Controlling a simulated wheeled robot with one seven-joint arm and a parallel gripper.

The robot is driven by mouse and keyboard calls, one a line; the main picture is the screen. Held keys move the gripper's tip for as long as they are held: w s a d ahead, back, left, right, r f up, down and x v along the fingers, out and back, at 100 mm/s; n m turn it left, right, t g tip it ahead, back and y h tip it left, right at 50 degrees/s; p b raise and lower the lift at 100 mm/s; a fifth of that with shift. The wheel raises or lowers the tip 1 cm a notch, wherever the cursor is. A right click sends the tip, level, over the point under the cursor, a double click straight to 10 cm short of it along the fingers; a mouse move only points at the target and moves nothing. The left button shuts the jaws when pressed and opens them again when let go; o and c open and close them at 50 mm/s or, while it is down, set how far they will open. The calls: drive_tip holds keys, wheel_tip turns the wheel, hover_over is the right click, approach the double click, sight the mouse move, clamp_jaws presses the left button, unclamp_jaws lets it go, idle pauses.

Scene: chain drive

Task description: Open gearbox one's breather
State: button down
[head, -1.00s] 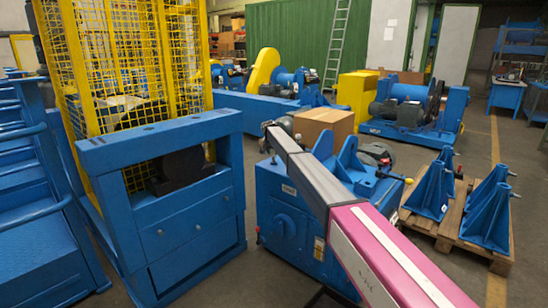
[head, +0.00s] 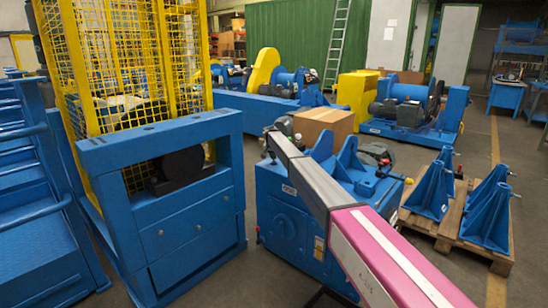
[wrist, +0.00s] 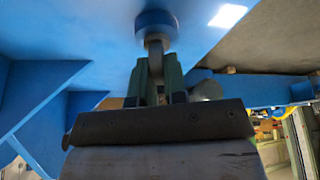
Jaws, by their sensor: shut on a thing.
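The stem rises to a round blue boss (wrist: 155,22) on a blue surface. I cannot tell for sure whether this is the breather or how far it is turned. In the head view a blue gearbox-like housing (head: 285,222) stands in the middle, with upright blue brackets on top. My arm crosses over it to its far left corner. My fingers are not clear there. Which housing is gearbox one does not show.
A blue frame (head: 190,225) with a yellow mesh guard (head: 130,60) stands at left. A cardboard box (head: 325,121) sits behind the housing. A wooden pallet (head: 447,230) with blue brackets (head: 487,220) is at right. Narrow floor shows between frame and housing.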

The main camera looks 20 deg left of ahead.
drive_tip(key=n+y, duration=0.2)
drive_tip(key=n, duration=0.3)
drive_tip(key=shift+n+g+y, duration=0.35)
drive_tip(key=shift+n+g, duration=0.05)
drive_tip(key=shift+n, duration=1)
drive_tip(key=shift+n+g+y, duration=0.35)
drive_tip(key=shift+n+g, duration=0.05)
drive_tip(key=shift+n, duration=1)
drive_tip(key=c, duration=1.2)
unclamp_jaws()
drive_tip(key=shift+o, duration=0.2)
